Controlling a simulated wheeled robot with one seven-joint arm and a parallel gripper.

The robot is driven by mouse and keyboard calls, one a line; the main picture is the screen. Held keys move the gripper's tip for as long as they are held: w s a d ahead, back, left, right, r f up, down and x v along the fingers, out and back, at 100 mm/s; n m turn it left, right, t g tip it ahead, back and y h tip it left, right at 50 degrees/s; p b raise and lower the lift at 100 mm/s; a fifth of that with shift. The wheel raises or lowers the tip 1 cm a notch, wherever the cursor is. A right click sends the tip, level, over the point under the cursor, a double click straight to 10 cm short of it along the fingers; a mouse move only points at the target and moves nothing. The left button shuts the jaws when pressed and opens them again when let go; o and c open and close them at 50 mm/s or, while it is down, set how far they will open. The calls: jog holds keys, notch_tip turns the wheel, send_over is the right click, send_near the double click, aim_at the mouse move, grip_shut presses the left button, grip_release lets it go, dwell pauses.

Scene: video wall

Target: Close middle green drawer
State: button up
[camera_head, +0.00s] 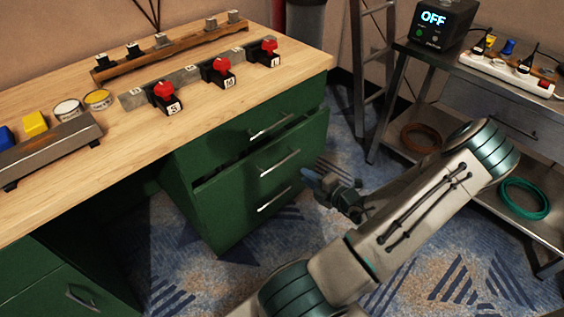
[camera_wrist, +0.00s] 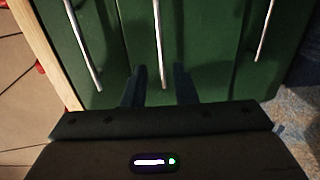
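The green middle drawer (camera_head: 247,177) is under the wooden worktop, and its front stands out a little, with a dark gap along its top edge. Its silver bar handle (camera_head: 280,163) faces my arm. My gripper (camera_head: 325,186) is right of the drawer fronts in the head view, and its fingers are small and dark there. In the wrist view the two dark fingers (camera_wrist: 160,70) are spread apart, pointing at the green fronts. The middle handle (camera_wrist: 160,35) runs down between the fingertips. I cannot tell whether they touch it. Nothing is held.
The top drawer handle (camera_head: 275,133) and bottom drawer handle (camera_head: 273,199) are above and below. The worktop (camera_head: 215,125) carries red-knobbed switches (camera_head: 220,72). A metal cart (camera_head: 480,165) with coiled cables stands right. Patterned carpet (camera_head: 215,275) is open in front of the cabinet.

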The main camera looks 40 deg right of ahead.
aim_at(281, 162)
jog(key=b+x, duration=0.2)
jog(key=x, duration=1)
jog(key=shift+w+f+b, duration=0.15)
jog(key=shift+w+b, duration=0.2)
grip_shut()
